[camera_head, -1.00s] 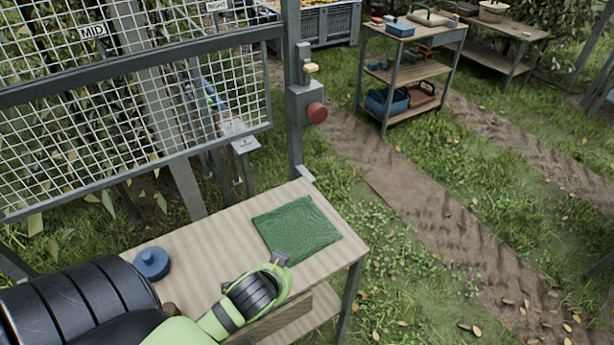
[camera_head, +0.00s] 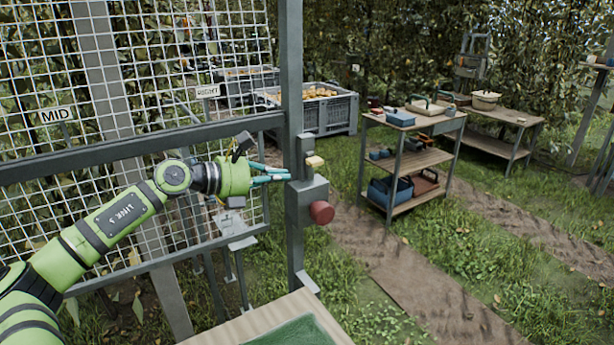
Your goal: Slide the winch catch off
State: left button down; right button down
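A grey winch box (camera_head: 308,195) is fixed to the upright grey post (camera_head: 291,90), with a round red knob (camera_head: 321,212) on its front. My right gripper is out of view.
A wire mesh panel (camera_head: 150,148) with a grey frame stands behind my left arm. A wooden table (camera_head: 240,326) with a green mat (camera_head: 300,334) is below. Right of the post are a tool shelf (camera_head: 420,160), a grey crate (camera_head: 340,115) of yellowish fruit and open grass.

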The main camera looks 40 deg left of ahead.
aim_at(308, 174)
pick_arm(q)
jog(key=shift+s+a+r+m+g+y, duration=0.15)
jog(key=shift+a+r+m+g, duration=0.1)
jog(key=shift+a+m, duration=0.2)
jog(key=shift+w+a+r+m+g+y, duration=0.15)
jog(key=shift+a+m+g, duration=0.1)
jog(key=shift+a+m, duration=0.15)
jog(key=shift+s, duration=0.1)
jog(key=p+x, duration=0.6)
jog(key=x, duration=0.2)
jog(key=shift+w+d+p, duration=0.1)
jog(key=shift+w+p, duration=0.2)
jog(key=shift+w, duration=0.05)
jog(key=shift+x, duration=0.75)
jog(key=shift+s+f, duration=0.1)
jog(key=shift+f, duration=0.05)
